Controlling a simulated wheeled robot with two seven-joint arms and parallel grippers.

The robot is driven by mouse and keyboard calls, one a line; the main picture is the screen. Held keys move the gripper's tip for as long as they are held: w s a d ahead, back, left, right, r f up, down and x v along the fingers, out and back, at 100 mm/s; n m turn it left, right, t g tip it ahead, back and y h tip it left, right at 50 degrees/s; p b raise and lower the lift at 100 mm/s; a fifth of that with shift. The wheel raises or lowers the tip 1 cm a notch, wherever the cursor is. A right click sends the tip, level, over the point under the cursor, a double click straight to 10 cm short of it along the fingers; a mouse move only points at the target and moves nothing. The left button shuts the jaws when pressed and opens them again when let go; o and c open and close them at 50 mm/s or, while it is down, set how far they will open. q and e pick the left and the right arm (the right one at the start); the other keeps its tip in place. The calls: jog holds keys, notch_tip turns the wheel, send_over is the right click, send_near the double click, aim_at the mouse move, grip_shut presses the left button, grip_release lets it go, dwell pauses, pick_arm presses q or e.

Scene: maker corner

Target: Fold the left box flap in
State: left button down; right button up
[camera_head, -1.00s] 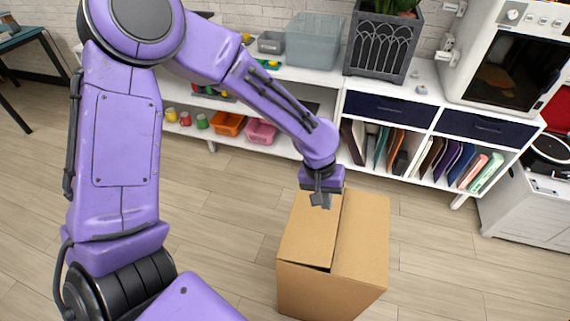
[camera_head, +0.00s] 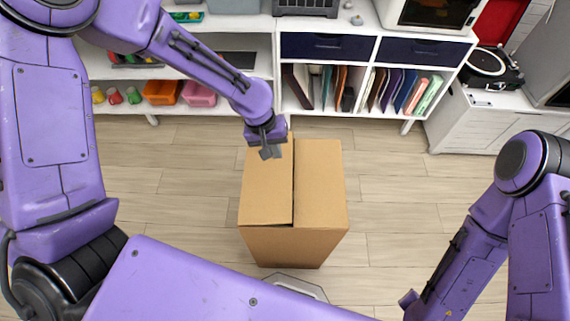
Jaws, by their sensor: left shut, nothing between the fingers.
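The cardboard box (camera_head: 290,245) stands on the floor in the middle of the view. Its left flap (camera_head: 264,198) lies almost flat over the top. The right flap (camera_head: 320,182) also lies across the top, and a thin dark seam runs between them. My left gripper (camera_head: 270,152) is shut and empty, pointing down over the far end of the left flap; whether it touches the cardboard I cannot tell. My right arm comes in at the lower right, and its gripper is out of the picture.
A white shelf unit (camera_head: 262,108) stands behind the box, with upright folders, dark blue drawers (camera_head: 332,46) and an orange bin (camera_head: 161,92). A turntable (camera_head: 487,67) sits on a white cabinet at the right. The wooden floor (camera_head: 395,190) right of the box is clear.

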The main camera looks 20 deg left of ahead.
aim_at(288, 170)
pick_arm(q)
jog(key=x, duration=0.2)
jog(key=w+x, duration=0.1)
jog(key=x, duration=0.5)
jog(key=shift+w+d+p, duration=0.1)
jog(key=shift+w+p, duration=0.1)
jog(key=shift+p, duration=0.1)
jog(key=shift+s+d+f, duration=0.1)
jog(key=shift+s+f, duration=0.15)
jog(key=shift+f, duration=0.25)
jog(key=shift+w+f, duration=0.2)
jog(key=shift+f, duration=0.05)
pick_arm(e)
jog(key=shift+w+r, duration=0.25)
jog(key=shift+w, duration=0.3)
jog(key=shift+s+d, duration=0.1)
